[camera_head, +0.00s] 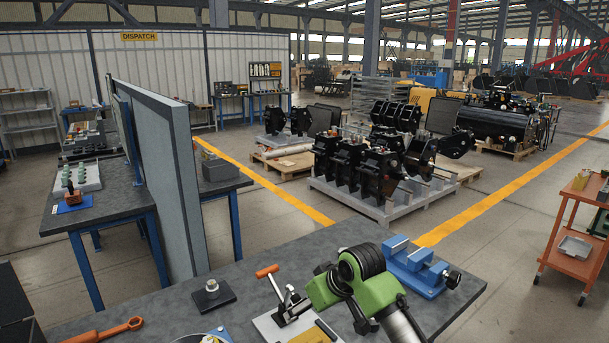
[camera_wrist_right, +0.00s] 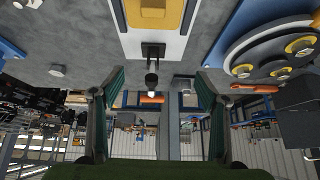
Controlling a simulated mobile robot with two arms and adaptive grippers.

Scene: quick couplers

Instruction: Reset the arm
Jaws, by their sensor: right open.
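My right arm, green with black rings, reaches in over the workbench (camera_head: 258,262) in the head view; its fingertips are hard to make out there. In the right wrist view my right gripper (camera_wrist_right: 160,82) is open, with one dark green finger at each side and nothing held between them. A toggle clamp with an orange handle (camera_head: 267,270) stands on a pale plate on the bench, left of my arm. In the wrist view the clamp's dark bracket (camera_wrist_right: 152,52) shows beyond the fingertips, near a yellow block (camera_wrist_right: 155,14). My left gripper is not in view.
A blue vise (camera_head: 418,268) stands on the bench right of my arm. A dark block with a round knob (camera_head: 212,294) and an orange wrench (camera_head: 108,331) lie to the left. A grey partition (camera_head: 170,180) stands behind.

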